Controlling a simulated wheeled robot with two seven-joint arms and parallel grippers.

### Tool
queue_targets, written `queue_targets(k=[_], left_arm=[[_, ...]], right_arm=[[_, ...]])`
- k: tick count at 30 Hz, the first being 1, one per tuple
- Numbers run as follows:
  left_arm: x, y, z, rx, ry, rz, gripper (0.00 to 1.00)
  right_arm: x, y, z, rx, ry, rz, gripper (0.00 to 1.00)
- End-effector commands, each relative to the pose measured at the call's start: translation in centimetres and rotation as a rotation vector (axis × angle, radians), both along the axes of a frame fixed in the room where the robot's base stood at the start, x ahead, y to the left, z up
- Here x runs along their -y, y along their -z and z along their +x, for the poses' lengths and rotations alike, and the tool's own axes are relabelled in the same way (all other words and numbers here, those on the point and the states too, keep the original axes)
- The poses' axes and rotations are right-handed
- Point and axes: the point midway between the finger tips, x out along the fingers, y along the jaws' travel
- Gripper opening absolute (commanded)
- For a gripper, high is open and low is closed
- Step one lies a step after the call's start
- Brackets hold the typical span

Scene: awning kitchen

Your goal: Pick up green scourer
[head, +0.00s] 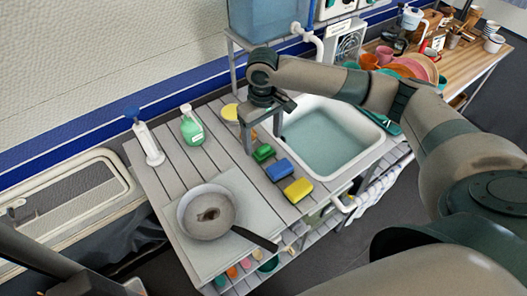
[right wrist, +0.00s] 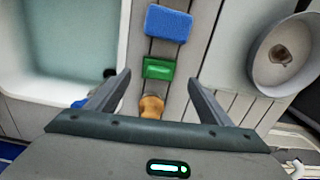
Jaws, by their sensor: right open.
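The green scourer (head: 263,153) lies on the grey slatted counter, left of the sink. In the right wrist view the green scourer (right wrist: 158,68) shows between the fingertips, a little beyond them. My right gripper (head: 262,138) points down over the counter beside the sink, just behind the green scourer. In the right wrist view its fingers (right wrist: 159,78) are spread apart with nothing held. A blue sponge (head: 279,171) and a yellow sponge (head: 298,190) lie in a row with the scourer. My left gripper does not show clearly.
The sink (head: 372,118) is right of the scourer. A frying pan (head: 206,212) stands front left, with a green soap bottle (head: 192,127) and a white dispenser (head: 148,142) behind. An orange-brown object (right wrist: 152,106) sits near my gripper's palm. The slats between pan and sponges are clear.

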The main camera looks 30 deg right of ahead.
Motion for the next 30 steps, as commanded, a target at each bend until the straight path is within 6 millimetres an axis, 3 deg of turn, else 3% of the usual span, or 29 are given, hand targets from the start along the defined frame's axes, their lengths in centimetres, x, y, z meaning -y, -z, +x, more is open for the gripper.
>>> queue_targets(k=[8,20,30], left_arm=[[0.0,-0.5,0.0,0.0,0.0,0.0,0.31],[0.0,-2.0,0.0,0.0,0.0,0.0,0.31],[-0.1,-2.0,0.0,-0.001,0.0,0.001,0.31]], right_arm=[[0.1,0.6,0.0,-0.003,0.0,-0.001,0.73],[0.3,4.9,0.0,-0.002,-0.001,0.0,0.73],[0.3,5.2,0.0,0.0,-0.001,0.0,0.73]])
